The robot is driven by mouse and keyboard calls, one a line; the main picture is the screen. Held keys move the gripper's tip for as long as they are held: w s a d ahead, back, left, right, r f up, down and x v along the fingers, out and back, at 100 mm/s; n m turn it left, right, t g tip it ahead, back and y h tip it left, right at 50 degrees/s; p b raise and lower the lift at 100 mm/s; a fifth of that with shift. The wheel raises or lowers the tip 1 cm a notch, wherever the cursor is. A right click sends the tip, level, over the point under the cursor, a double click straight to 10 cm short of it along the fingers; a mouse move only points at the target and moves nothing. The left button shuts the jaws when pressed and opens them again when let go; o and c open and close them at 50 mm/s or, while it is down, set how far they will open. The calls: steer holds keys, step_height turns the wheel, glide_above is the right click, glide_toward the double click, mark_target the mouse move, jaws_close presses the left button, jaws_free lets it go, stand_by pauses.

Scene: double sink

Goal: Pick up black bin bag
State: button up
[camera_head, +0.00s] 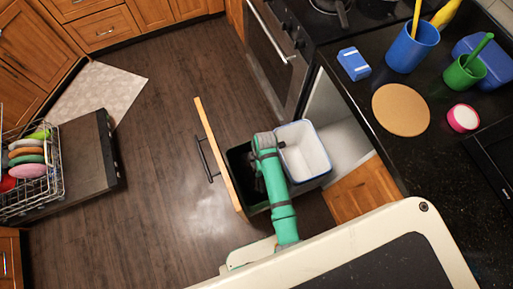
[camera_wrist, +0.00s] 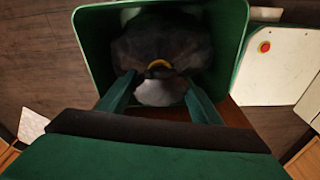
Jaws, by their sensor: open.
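The black bin bag (camera_wrist: 195,45) sits inside the green bin (camera_wrist: 92,40) in the wrist view. It is dark and bulging, with a yellow band (camera_wrist: 159,63) near its middle and a pale patch just below that. My gripper (camera_wrist: 159,78) is open, with its two green fingers reaching over the near rim of the bin, one on each side of the pale patch. I cannot tell whether the fingers touch the bag. In the head view, my green arm reaches down over the dark bin (camera_head: 237,158), and the fingers and most of the bag are hidden.
The bin stands in a pulled-out drawer with a wooden front (camera_head: 218,155), beside a white bin (camera_head: 304,150). The black counter (camera_head: 440,165) is to the right, holding cups and a round board. An open dishwasher (camera_head: 90,155) is at the left. The floor between is clear.

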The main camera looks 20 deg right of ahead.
steer(key=shift+c, duration=0.7)
steer(key=shift+w, duration=0.1)
jaws_close()
steer(key=shift+r, duration=0.1)
